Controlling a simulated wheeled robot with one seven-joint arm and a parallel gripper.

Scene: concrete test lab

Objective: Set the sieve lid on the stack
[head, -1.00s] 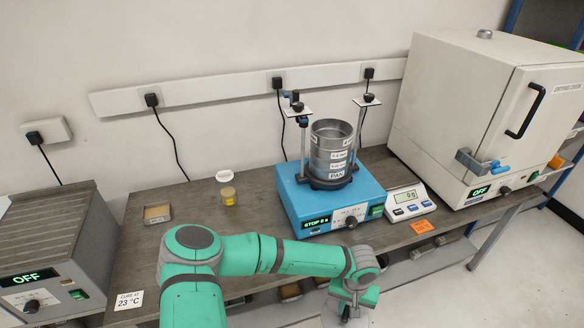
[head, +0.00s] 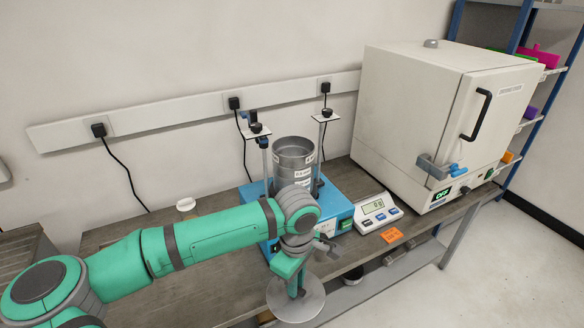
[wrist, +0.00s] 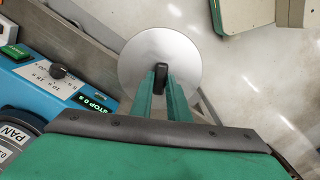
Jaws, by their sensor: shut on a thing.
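The sieve lid is a flat, round, grey metal disc (head: 309,303) with a small dark knob. My gripper (head: 297,287) is shut on that knob and holds the lid in front of the bench edge. In the wrist view the lid (wrist: 182,55) and the dark knob between my gripper's fingers (wrist: 161,78) show clearly. The sieve stack (head: 293,152) is a set of grey metal rings, open at the top, standing upright on the blue shaker (head: 335,212) between two rods. My arm hides part of the shaker. In the wrist view the lowest part, marked PAN (wrist: 14,138), shows at lower left.
Clamp plates with black knobs (head: 326,116) top the rods beside the stack. A white cap (head: 186,205) stands at left.

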